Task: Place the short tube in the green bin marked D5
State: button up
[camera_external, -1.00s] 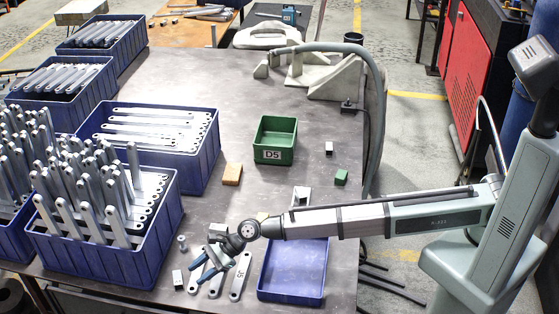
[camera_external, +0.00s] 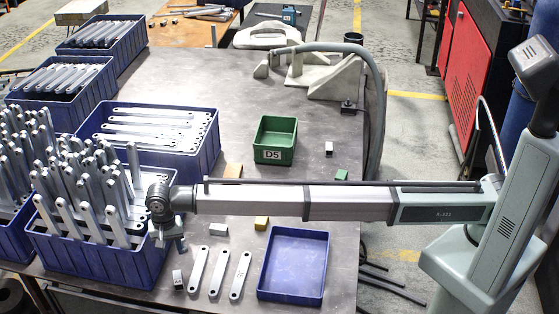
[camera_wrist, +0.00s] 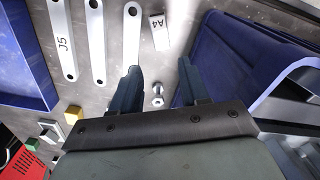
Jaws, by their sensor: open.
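The green bin marked D5 (camera_external: 275,142) stands upright and empty in the middle of the table. My gripper (camera_external: 168,240) points down at the right side of the front blue crate. In the wrist view, my gripper (camera_wrist: 159,70) is open, its two blue fingers apart. A small shiny metal piece (camera_wrist: 157,94), seemingly the short tube seen nearly end-on, stands on the table and shows between the fingers. I cannot tell how far below the fingertips it is. My gripper hides it in the external view.
The front blue crate (camera_external: 100,262), full of upright brackets, stands close to my gripper's left. Three flat brackets (camera_external: 219,272), an A4-marked block (camera_external: 178,280) and an empty blue tray (camera_external: 325,268) lie nearby. Grey (camera_external: 218,229) and yellow (camera_external: 261,223) blocks lie below my arm.

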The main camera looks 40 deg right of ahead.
send_over(177, 278)
jog(key=f, duration=0.8)
jog(key=shift+w+d, duration=0.25)
jog(key=shift+w, duration=0.05)
jog(key=shift+s+a+f, duration=0.1)
jog(key=shift+s+f, duration=0.05)
jog(key=shift+f, duration=1.1)
jog(key=shift+s+a+f, duration=0.1)
jog(key=shift+s+f, duration=0.05)
jog(key=shift+f, duration=1.1)
grip_shut()
